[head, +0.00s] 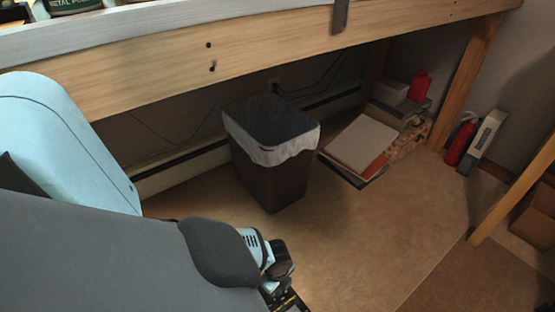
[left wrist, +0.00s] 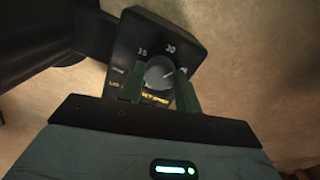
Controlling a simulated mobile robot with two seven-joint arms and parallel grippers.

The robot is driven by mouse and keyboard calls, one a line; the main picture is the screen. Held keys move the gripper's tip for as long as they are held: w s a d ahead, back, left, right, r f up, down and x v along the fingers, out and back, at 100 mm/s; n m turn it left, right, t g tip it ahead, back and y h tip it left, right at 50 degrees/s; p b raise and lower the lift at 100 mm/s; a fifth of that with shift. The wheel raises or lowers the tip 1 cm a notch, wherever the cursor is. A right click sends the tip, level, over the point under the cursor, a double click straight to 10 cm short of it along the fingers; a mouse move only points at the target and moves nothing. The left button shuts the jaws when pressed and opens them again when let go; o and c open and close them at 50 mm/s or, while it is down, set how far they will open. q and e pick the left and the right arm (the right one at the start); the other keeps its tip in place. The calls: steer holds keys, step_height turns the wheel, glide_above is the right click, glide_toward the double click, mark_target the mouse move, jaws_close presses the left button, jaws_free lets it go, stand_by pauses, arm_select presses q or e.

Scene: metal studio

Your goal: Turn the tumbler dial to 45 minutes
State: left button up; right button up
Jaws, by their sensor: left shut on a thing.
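My left gripper (left wrist: 160,90) is shut on the knob, one green finger on each side. The fingers and gripper body hide the lower part of the plate. In the head view my left arm covers the lower left and the gripper's fingers cannot be made out. My right gripper is in neither view.
A wooden workbench (head: 270,50) runs across the top of the head view. Under it stand a dark bin (head: 268,185) with a white liner and a stack of papers (head: 362,143). A red fire extinguisher (head: 460,140) stands at the right. The floor in front is clear.

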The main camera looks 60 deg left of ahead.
arm_select(q)
steer(key=m+b, duration=0.1)
steer(key=m, duration=0.2)
steer(key=shift+f+m, duration=0.1)
steer(key=shift+m, duration=0.2)
steer(key=shift+m+b, duration=0.4)
steer(key=shift+m, duration=1.4)
steer(key=o, duration=1)
step_height(320, 180, up, 8)
steer(key=p, duration=0.4)
